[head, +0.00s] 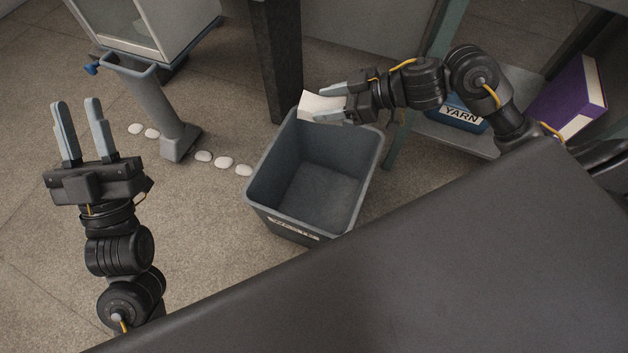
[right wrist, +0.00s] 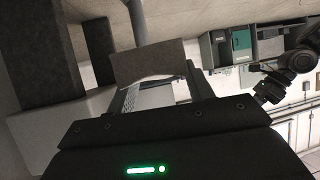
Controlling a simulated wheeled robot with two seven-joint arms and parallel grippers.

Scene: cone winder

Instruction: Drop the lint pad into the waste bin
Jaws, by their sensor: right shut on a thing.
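The lint pad (head: 318,107) is a pale, flat piece held at the far rim of the waste bin. My right gripper (head: 335,103) is shut on it. In the right wrist view the pad (right wrist: 148,62) spans the fingertips and looks grey-brown. The waste bin (head: 262,178) is a grey open box on the floor with a label on its near side, partly hidden. Its visible inside looks empty. My left gripper (head: 80,130) is open and empty, over the floor to the left of the bin.
A dark table or panel edge (head: 400,260) fills the lower right. A dark post (head: 277,60) stands behind the bin. A grey stand (head: 165,120) and several pale flat discs (head: 224,162) are on the floor to the left. A shelf at right holds a YARN box (head: 455,112) and a purple binder (head: 570,97).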

